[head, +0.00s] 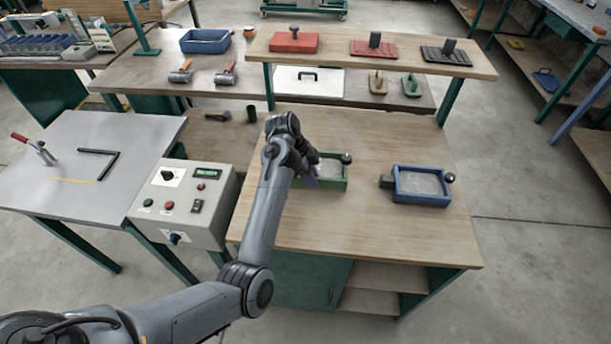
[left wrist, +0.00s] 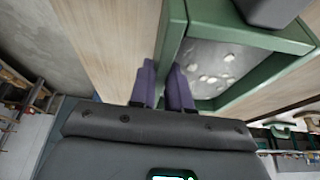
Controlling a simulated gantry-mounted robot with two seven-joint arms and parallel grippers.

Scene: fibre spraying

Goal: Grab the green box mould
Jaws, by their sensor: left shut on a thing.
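The green box mould (head: 333,184) sits on the wooden worktop, its left part hidden behind my left gripper in the head view. A grey block with a dark knob (head: 346,158) is at its right side. In the left wrist view the green mould (left wrist: 172,38) shows a speckled grey inside with pale lumps. My left gripper (head: 312,178) is at the mould's left end. In the left wrist view its two purple fingers (left wrist: 163,72) stand on either side of the near green wall, shut on it. My right gripper is not in view.
A blue box mould (head: 422,199) with a dark knob stands to the right on the same worktop (head: 370,235). A grey control box (head: 186,204) is at the left edge. A raised shelf (head: 340,58) holds red and black pieces behind. The front worktop is clear.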

